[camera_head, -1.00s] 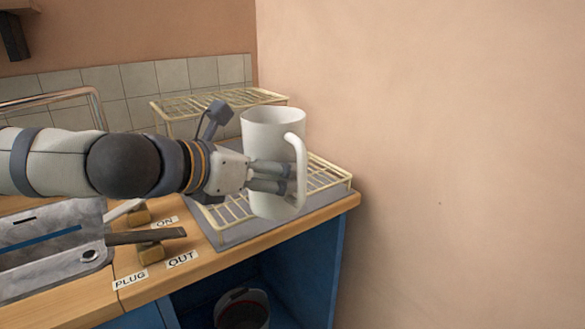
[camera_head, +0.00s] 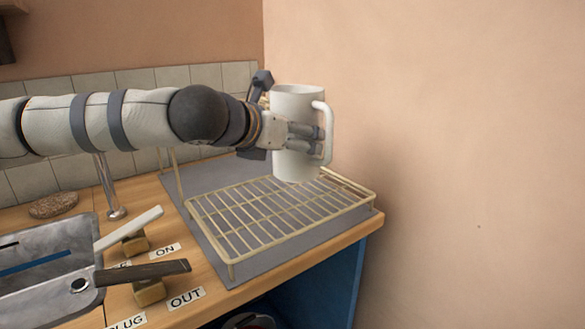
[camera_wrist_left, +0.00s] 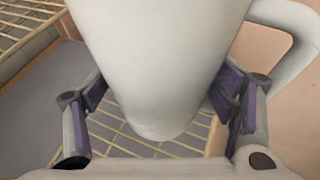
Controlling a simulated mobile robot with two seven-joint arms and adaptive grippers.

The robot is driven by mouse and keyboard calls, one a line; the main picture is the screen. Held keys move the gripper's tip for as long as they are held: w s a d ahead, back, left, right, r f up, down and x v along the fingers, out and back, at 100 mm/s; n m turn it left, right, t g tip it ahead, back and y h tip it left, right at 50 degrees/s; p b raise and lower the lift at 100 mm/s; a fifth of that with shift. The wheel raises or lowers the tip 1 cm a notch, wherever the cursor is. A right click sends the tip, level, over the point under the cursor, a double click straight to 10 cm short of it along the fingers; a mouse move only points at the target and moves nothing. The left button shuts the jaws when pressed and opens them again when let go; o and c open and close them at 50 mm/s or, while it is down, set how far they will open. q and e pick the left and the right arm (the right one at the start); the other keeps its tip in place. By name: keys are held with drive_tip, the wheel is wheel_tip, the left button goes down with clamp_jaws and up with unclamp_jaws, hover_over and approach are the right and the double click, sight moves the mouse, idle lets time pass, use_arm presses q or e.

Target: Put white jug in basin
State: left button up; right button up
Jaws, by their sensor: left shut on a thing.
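The white jug (camera_head: 297,165) is upright in my left gripper (camera_head: 305,138), held above the back right of the wire rack. Its handle is on the right side. In the left wrist view the jug (camera_wrist_left: 155,70) fills the middle, with the fingers of my left gripper (camera_wrist_left: 160,100) against it on both sides. The metal basin (camera_head: 50,285) is at the lower left of the head view, cut off by the frame edge. My right gripper is not in view.
The cream wire rack (camera_head: 228,262) stands on a grey mat (camera_head: 195,222) at the counter's right end. Two levers, one white (camera_head: 130,229) and one dark (camera_head: 145,271), stand between basin and rack. A tap post (camera_head: 108,190) and brown oval item (camera_head: 54,205) are behind the basin. A wall closes the right side.

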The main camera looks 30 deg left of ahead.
use_arm(q)
drive_tip(key=shift+w+a+f, duration=0.25)
drive_tip(key=shift+w+f, duration=0.1)
drive_tip(key=shift+f, duration=0.3)
drive_tip(key=f, duration=0.1)
drive_tip(key=w+a+f+b, duration=0.1)
drive_tip(key=f, duration=0.2)
drive_tip(key=shift+w+a+f, duration=0.15)
drive_tip(key=shift+a+f, duration=0.05)
drive_tip(key=shift+f, duration=0.35)
drive_tip(key=shift+r, duration=0.2)
drive_tip(key=shift+f, duration=0.15)
drive_tip(key=o, duration=1.2)
drive_tip(key=shift+o, duration=0.2)
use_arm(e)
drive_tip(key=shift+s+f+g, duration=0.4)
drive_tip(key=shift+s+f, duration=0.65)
